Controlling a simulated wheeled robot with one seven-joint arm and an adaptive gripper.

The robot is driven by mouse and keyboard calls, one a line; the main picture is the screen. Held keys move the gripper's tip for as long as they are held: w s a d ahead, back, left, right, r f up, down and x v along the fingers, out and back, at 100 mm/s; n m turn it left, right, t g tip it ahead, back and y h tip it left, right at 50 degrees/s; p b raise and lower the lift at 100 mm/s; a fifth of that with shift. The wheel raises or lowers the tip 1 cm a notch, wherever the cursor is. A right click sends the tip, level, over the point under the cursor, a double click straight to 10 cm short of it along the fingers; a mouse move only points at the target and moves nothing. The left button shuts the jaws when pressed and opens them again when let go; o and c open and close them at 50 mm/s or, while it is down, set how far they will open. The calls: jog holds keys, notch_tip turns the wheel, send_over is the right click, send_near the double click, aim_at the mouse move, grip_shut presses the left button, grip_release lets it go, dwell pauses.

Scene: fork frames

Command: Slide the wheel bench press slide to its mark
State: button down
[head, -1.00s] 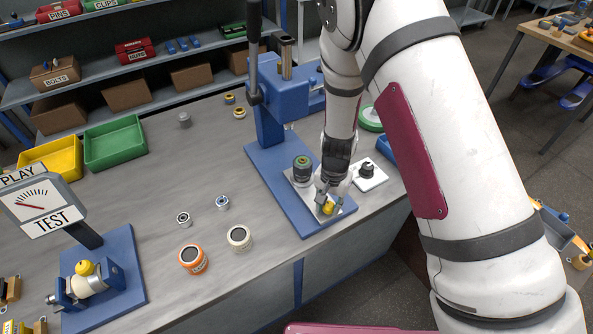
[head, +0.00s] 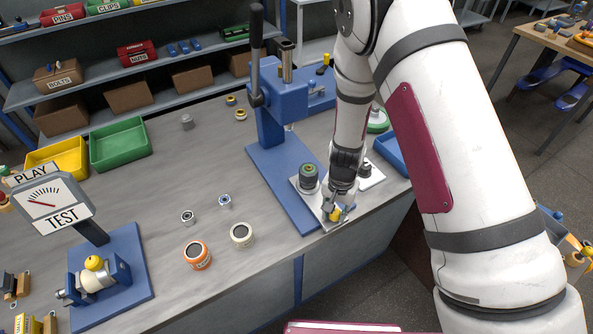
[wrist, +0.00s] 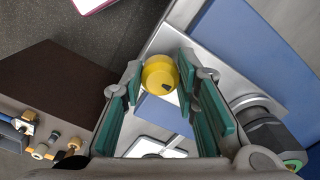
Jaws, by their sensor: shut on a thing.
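The press slide (head: 301,194) is a pale metal plate on the blue base of the bench press (head: 263,158), reaching the base's front right edge. A dark and grey cylinder with a green top (head: 308,174) stands on it. A yellow knob (head: 336,214) is at the slide's front end. My gripper (head: 337,208) is shut on this knob from above. In the wrist view the yellow knob (wrist: 160,75) sits between the green-padded fingers, and the cylinder (wrist: 265,128) is to the right. I cannot make out the mark.
A white square plate (head: 371,174) with a dark part is just behind my gripper, partly hidden by my arm. An orange-rimmed wheel (head: 196,254) and a cream one (head: 241,235) stand to the left. The bench's front edge is close to my gripper.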

jog(key=shift+s+d+p, duration=0.2)
jog(key=shift+s+d, duration=0.25)
jog(key=shift+s, duration=0.2)
jog(key=shift+s+d+p, duration=0.15)
jog(key=shift+s+d, duration=0.3)
jog(key=shift+s, duration=0.15)
jog(key=c, duration=1.2)
grip_release()
notch_tip(320, 180, up, 28)
jog(key=d+r+n+t+y+b, duration=0.1)
jog(key=d+n+t+y+b, duration=0.1)
jog(key=d+b, duration=0.15)
jog(key=s+d+r+n+t+b, duration=0.1)
jog(key=s+d+r, duration=0.1)
jog(key=s, duration=0.1)
jog(key=s+d+r+n+t+h+b, duration=0.1)
jog(key=s+d+r, duration=0.1)
jog(key=s+r, duration=0.1)
jog(key=s+d+r+t+h+b, duration=0.1)
jog(key=s+d+r, duration=0.1)
jog(key=s+r, duration=0.1)
jog(key=shift+s+d+n+t+b, duration=0.1)
jog(key=shift+s+n+t+b, duration=0.25)
jog(key=shift+s, duration=0.2)
